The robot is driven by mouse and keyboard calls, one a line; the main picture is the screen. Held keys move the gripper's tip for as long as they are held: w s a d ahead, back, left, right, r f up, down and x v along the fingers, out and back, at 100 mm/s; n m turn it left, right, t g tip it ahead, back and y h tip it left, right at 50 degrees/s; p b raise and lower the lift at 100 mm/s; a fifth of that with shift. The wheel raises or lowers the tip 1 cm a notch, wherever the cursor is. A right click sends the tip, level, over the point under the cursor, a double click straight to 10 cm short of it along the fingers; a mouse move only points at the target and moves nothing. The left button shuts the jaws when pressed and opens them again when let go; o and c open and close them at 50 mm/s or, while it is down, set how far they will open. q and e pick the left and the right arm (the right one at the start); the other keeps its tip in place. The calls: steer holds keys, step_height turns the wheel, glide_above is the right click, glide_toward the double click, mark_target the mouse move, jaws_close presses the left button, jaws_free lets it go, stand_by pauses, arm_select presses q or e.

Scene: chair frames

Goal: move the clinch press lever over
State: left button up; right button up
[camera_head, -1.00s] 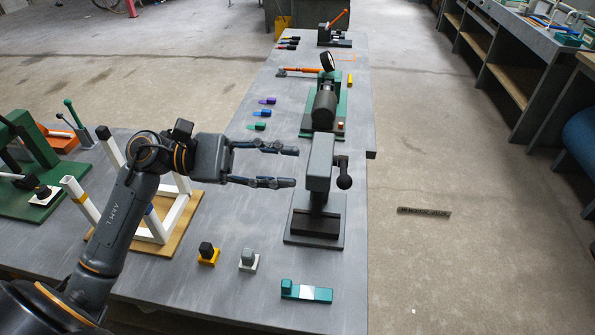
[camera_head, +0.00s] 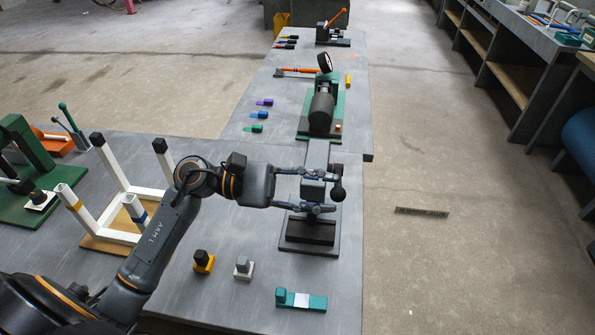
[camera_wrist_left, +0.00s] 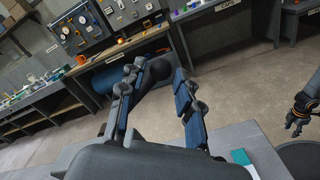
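The clinch press is a grey machine with a dark base (camera_head: 310,232) near the table's right edge. Its lever ends in a black ball (camera_head: 337,194) on the right side of the head. My left gripper (camera_head: 318,191) is at the press head, one finger above and one below it in the picture. In the left wrist view my left gripper (camera_wrist_left: 160,95) has its fingers spread, and the black ball (camera_wrist_left: 158,69) shows near the left finger. Contact with the lever cannot be told. My right gripper (camera_wrist_left: 297,118) appears at the right edge of that view, its opening unclear.
A white chair frame (camera_head: 110,232) stands on a wooden board at left. Yellow (camera_head: 203,262), white (camera_head: 243,268) and teal (camera_head: 301,300) pieces lie in front. A green-based machine (camera_head: 320,115) stands behind the press. Open floor lies right of the table.

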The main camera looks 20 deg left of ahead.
arm_select(q)
steer(key=shift+w+d+r+p, duration=0.15)
steer(key=shift+d+r+p, duration=0.25)
steer(key=shift+d+p, duration=0.25)
steer(key=shift+f+b, duration=0.45)
steer(key=shift+b, duration=0.2)
steer(key=c, duration=0.3)
steer(key=shift+c, duration=1.3)
steer(key=shift+w+a+r, duration=0.3)
steer(key=shift+w+r, duration=0.4)
steer(key=shift+r, duration=0.3)
steer(key=shift+w+a+r, duration=0.25)
steer(key=shift+w+r, duration=0.45)
steer(key=shift+r, duration=0.25)
arm_select(e)
steer(key=shift+w+d+r, duration=0.1)
steer(key=shift+d+r, duration=0.1)
steer(key=shift+r, duration=0.35)
